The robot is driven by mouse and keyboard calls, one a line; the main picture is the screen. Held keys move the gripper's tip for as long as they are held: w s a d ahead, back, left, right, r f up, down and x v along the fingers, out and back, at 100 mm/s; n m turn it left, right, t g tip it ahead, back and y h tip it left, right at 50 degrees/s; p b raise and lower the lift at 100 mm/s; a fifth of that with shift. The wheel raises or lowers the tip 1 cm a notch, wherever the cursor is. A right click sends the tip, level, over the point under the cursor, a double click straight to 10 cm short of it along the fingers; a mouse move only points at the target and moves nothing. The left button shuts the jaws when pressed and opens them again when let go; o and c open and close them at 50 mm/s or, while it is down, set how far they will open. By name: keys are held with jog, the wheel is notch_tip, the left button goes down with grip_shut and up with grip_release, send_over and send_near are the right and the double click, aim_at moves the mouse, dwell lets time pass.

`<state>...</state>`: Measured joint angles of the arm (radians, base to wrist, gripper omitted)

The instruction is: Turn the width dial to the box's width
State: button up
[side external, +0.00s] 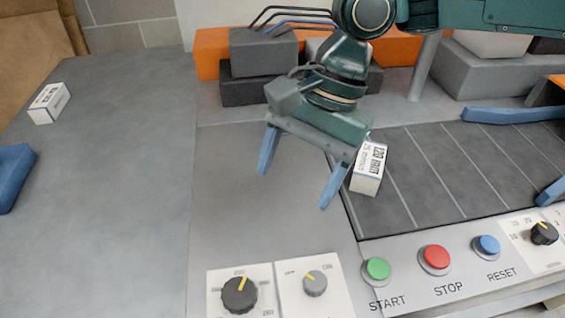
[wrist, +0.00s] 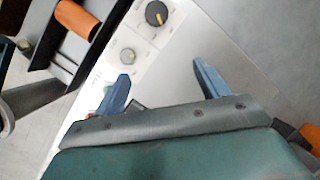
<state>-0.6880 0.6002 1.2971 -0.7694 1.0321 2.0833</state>
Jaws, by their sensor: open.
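A large black dial (side external: 239,295) with a yellow pointer sits on a white plate with a printed scale at the front. Its pointer aims up and slightly right. I cannot read which dial is for width. A white box (side external: 369,168) printed "120 mm" lies at the belt's left edge, just right of my gripper. My gripper (side external: 293,190) is open and empty above the grey surface, behind the dials. In the wrist view, the black dial (wrist: 156,13) and grey dial (wrist: 128,55) lie beyond the fingers.
Green START (side external: 376,269), red STOP (side external: 435,258) and blue RESET (side external: 487,246) buttons line the front panel. Another black dial (side external: 544,233) is at far right. A second white box (side external: 49,103) lies at left. Grey blocks (side external: 263,52) stand behind. The left surface is mostly clear.

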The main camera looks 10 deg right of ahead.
jog(key=w+d+r+n+t, duration=0.1)
jog(key=d+r, duration=0.3)
jog(key=d, duration=0.3)
jog(key=shift+w+d+r, duration=0.25)
jog(key=shift+d+r, duration=0.1)
jog(key=shift+r, duration=0.05)
jog(key=shift+a, duration=0.1)
jog(key=n+t+h, duration=0.1)
jog(key=n+h, duration=0.3)
send_over(239, 292)
notch_tip(239, 292, down, 9)
notch_tip(239, 292, down, 14)
jog(key=shift+r, duration=0.1)
dwell(0.4)
